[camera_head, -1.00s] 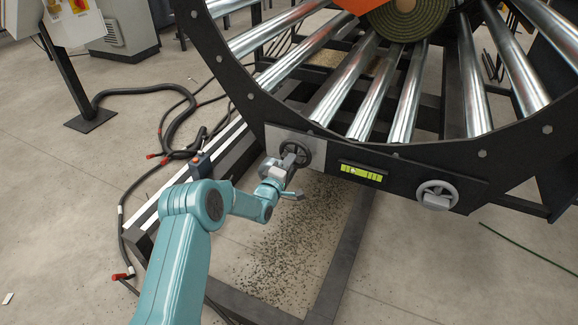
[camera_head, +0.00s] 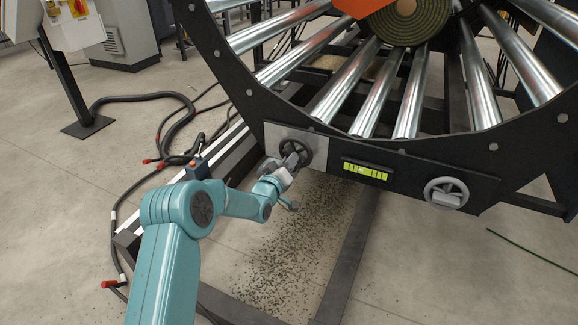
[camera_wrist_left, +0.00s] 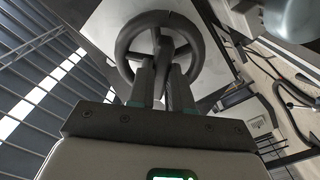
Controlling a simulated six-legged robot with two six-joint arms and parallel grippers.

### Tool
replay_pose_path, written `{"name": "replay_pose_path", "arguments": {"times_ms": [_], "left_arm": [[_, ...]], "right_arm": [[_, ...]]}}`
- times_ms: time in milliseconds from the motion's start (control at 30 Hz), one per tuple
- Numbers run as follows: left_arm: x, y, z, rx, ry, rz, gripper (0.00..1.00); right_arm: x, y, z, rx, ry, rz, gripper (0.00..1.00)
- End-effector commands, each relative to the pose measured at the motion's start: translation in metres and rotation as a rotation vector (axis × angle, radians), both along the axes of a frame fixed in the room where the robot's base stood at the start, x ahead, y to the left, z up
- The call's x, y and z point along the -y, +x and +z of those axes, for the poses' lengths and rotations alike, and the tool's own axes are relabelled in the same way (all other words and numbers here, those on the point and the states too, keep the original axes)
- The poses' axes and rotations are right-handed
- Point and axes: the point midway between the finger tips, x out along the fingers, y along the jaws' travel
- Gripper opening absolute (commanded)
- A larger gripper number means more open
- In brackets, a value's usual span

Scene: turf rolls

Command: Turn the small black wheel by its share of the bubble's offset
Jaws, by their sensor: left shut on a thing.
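The small black wheel (camera_head: 297,149) is mounted on a pale plate at the left of the machine's dark front beam. My left gripper (camera_head: 291,164) is shut on this wheel. In the left wrist view the black wheel (camera_wrist_left: 160,42) fills the upper middle, and the fingers of my left gripper (camera_wrist_left: 163,80) close on its hub or a spoke; I cannot tell which. The yellow-green bubble level (camera_head: 365,171) sits on the beam right of the wheel; its bubble shows pale, left of the vial's middle. My right gripper is out of view.
A larger grey handwheel (camera_head: 446,193) is on the beam's right end. Steel rollers (camera_head: 370,92) and a turf roll (camera_head: 408,20) lie above the beam. Black hoses (camera_head: 178,125) lie on the floor at left. Dark crumbs (camera_head: 285,255) cover the floor below the wheel.

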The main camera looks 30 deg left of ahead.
Motion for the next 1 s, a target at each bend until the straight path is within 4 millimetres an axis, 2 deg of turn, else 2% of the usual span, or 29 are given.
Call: {"name": "replay_pose_path", "arguments": {"times_ms": [667, 700, 767, 1000], "left_arm": [[-0.0008, -0.0001, 0.0004, -0.003, 0.063, 0.001, 0.0], [-0.0009, -0.0001, 0.0004, -0.003, 0.063, 0.001, 0.26], [-0.0009, -0.0001, 0.0004, -0.003, 0.062, 0.001, 0.45], [-0.0004, 0.0, 0.0003, -0.003, 0.062, 0.001, 0.45]], "right_arm": [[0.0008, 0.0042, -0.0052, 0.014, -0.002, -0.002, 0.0], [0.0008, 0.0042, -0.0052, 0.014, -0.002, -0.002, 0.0], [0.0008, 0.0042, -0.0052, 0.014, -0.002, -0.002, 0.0], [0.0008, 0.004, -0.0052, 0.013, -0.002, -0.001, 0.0]]}}
